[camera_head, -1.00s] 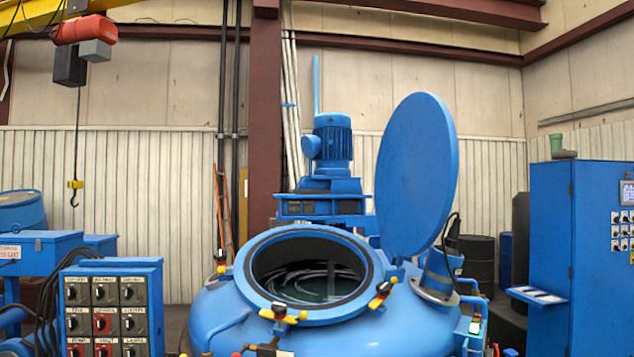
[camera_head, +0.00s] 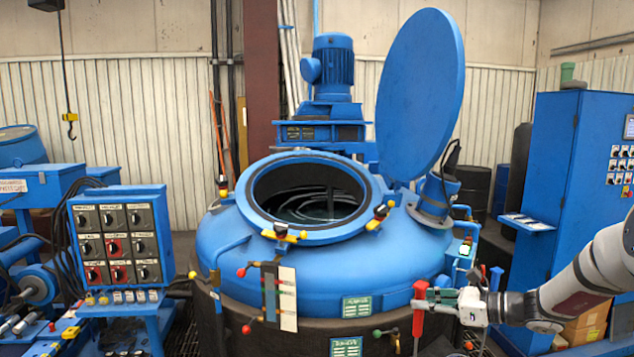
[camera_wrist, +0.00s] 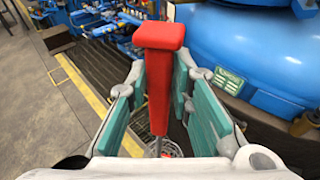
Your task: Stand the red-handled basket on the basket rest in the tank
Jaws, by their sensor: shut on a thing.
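My gripper (camera_head: 436,298) is at the lower right in the head view, shut on the red handle (camera_head: 419,309) of the basket. In the wrist view the red handle (camera_wrist: 160,80) stands between the teal finger pads. Part of the wire basket (camera_wrist: 170,149) shows below it; the rest is hidden. The handle is in front of the blue tank (camera_head: 385,265), outside it and below its opening. The tank's round mouth (camera_head: 268,225) is open. Curved pale lines show inside; I cannot make out the basket rest.
The round lid (camera_head: 420,85) stands raised behind the mouth. Yellow-and-black clamps (camera_head: 284,232) with red and yellow knobs stick out around the rim. A control panel (camera_head: 115,240) stands at the left and a blue cabinet (camera_head: 570,190) at the right. The wrist view shows open floor (camera_wrist: 35,110) at the left.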

